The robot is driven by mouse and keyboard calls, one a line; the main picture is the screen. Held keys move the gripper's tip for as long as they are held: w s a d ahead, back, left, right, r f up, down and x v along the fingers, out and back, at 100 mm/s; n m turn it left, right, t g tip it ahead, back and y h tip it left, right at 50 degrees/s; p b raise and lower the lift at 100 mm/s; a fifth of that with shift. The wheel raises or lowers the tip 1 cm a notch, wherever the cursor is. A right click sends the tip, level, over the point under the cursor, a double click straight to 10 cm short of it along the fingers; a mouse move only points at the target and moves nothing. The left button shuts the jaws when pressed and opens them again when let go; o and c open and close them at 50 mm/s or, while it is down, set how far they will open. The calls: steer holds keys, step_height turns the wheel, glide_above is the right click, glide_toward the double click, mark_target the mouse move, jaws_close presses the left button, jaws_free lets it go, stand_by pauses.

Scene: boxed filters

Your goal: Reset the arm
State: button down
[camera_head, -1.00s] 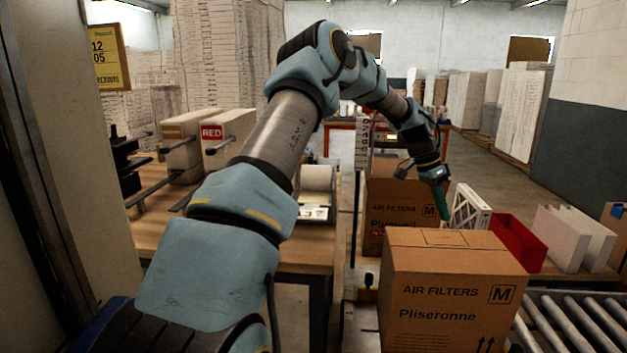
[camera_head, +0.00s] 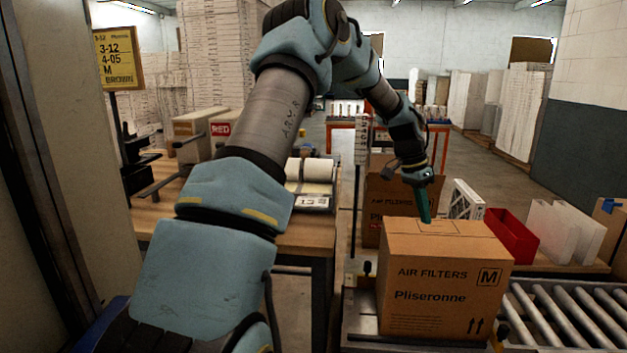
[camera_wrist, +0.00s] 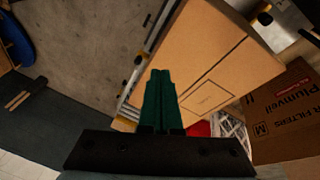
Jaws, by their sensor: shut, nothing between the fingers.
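My arm reaches up and forward across the head view, and my gripper (camera_head: 424,207) points down at its end. The gripper is shut and empty. In the head view its tips overlap the back of the top of the closed front carton (camera_head: 443,283), marked AIR FILTERS, M, Pliseronne. In the wrist view the green fingers (camera_wrist: 159,100) lie together in front of the same carton's top (camera_wrist: 205,62). I cannot tell the exact gap between tips and carton.
A second carton (camera_head: 390,194) stands behind. A white pleated filter (camera_head: 465,200), a red bin (camera_head: 511,236) and white panels (camera_head: 566,233) are to the right. A roller conveyor (camera_head: 570,315) runs at front right. A wooden bench (camera_head: 290,242) with a label roll (camera_head: 310,170) is left.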

steer(key=s+a+r+n+t+y, duration=0.1)
steer(key=s+a+n, duration=0.3)
steer(key=a, duration=0.8)
steer(key=s+a+n+t+y, duration=0.1)
steer(key=s+a+n, duration=0.3)
steer(key=a, duration=0.7)
steer(key=s+a+n+y, duration=0.1)
steer(key=s+a+n, duration=0.4)
steer(key=s+a, duration=0.6)
steer(key=shift+a+f+t, duration=0.25)
steer(key=shift+f+t, duration=0.1)
steer(key=shift+t, duration=0.05)
